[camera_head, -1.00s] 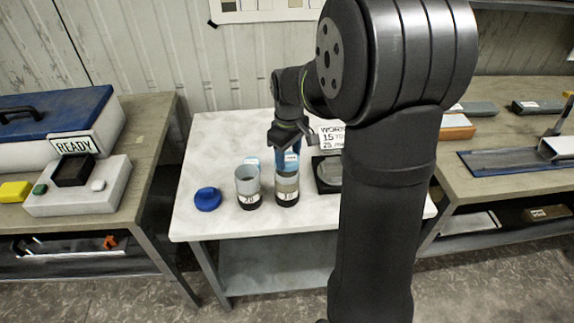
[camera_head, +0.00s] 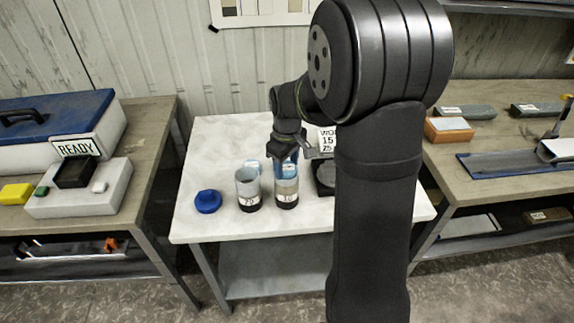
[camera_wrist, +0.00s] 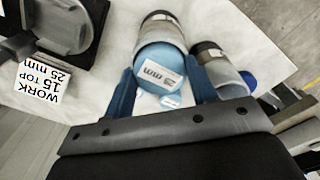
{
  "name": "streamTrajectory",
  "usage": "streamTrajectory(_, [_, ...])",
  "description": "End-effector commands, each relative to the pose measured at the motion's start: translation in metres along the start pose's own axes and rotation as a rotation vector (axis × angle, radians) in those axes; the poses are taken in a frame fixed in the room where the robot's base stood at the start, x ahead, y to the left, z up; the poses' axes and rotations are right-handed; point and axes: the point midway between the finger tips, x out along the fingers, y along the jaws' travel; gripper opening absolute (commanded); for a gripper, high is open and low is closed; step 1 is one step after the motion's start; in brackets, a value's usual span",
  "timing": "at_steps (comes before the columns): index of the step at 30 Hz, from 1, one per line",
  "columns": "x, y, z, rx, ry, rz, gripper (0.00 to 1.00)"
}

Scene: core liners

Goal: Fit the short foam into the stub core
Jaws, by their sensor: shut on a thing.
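A grey, dark-based core (camera_head: 286,190) stands upright on the white table, with a white label. It also shows in the wrist view (camera_wrist: 168,29). A light blue foam (camera_wrist: 152,56) with a white "mm" label is between my gripper's blue fingers at this core's mouth. I cannot tell how deep it sits. My gripper (camera_head: 286,160) is shut on the foam, above the core. A second, open-topped core (camera_head: 248,190), labelled 20, stands just left of it. It is at the right in the wrist view (camera_wrist: 222,70). The two cores' bases are separate.
A blue cap (camera_head: 208,201) lies left of the cores. Another light blue piece (camera_head: 252,164) lies behind them. A black fixture (camera_head: 325,178) and a white sign (camera_head: 327,141) stand to the right. The table front (camera_head: 235,225) is clear.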

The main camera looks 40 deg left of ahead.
Motion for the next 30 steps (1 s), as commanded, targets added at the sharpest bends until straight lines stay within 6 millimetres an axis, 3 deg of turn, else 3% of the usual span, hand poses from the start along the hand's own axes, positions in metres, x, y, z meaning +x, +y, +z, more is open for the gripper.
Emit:
streamTrajectory(1, [0.026,-0.004,0.008,0.000,-0.029,-0.016,0.31])
streamTrajectory(5, [0.027,-0.004,0.008,0.000,-0.029,-0.016,0.28])
streamTrajectory(6, [0.027,-0.004,0.008,0.000,-0.029,-0.016,0.58])
streamTrajectory(9, [0.027,-0.004,0.008,0.000,-0.029,-0.016,0.73])
streamTrajectory(22, [0.023,-0.004,0.007,-0.002,-0.028,-0.015,0.73])
streamTrajectory(26, [0.006,-0.004,0.006,-0.002,-0.027,-0.014,0.73])
streamTrajectory(30, [-0.025,-0.003,0.005,-0.001,-0.025,-0.014,0.73])
